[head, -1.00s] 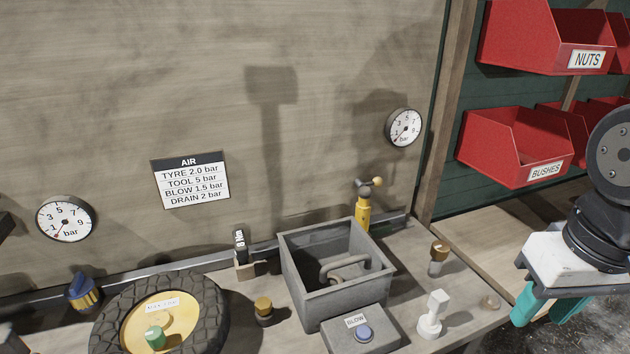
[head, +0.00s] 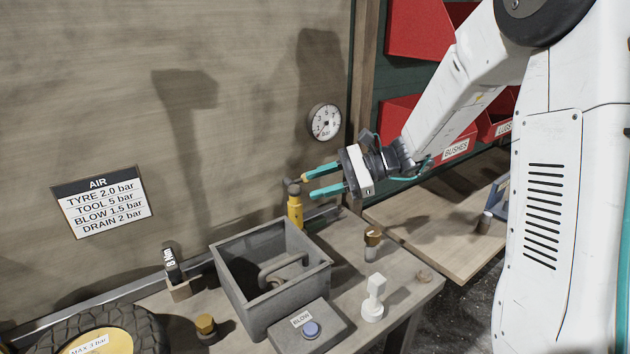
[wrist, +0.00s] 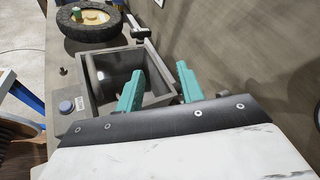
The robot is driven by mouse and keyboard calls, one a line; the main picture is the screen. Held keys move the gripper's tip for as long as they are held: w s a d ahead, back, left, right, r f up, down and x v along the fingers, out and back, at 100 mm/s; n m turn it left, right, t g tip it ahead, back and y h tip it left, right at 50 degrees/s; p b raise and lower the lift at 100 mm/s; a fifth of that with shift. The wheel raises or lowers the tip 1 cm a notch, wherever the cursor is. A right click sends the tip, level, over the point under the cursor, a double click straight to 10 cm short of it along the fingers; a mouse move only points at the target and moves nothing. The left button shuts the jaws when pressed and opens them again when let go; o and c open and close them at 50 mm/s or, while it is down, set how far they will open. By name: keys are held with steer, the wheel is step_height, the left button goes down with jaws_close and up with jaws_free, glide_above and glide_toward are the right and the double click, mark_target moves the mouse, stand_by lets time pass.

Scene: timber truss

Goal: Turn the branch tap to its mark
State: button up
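The yellow tap (head: 295,211), which I take to be the branch tap, stands upright behind the grey box, with a dark cross-piece and a tan knob on top. My gripper (head: 309,187) has reached in from the right, its two teal fingers apart. The fingertips are at the tap's top, close to the tan knob; I cannot tell whether they touch it. In the wrist view the open fingers (wrist: 160,72) point toward the box, and I cannot make out the tap. A round bar gauge (head: 325,122) hangs on the wall above the tap. No mark is readable.
The open grey box (head: 229,282) holds a curved handle. A BLOW button (head: 311,329), a white fitting (head: 374,300) and a brass-topped fitting (head: 372,246) stand in front. A tyre (head: 140,326) lies at left. Red bins (head: 400,112) hang behind my arm.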

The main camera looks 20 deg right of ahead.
mark_target(298, 180)
steer(key=w+d+f+m+t, duration=0.8)
steer(key=w+d+f+m, duration=0.15)
steer(key=w, duration=0.35)
steer(key=x, duration=0.7)
steer(key=shift+a+r, duration=0.1)
jaws_close()
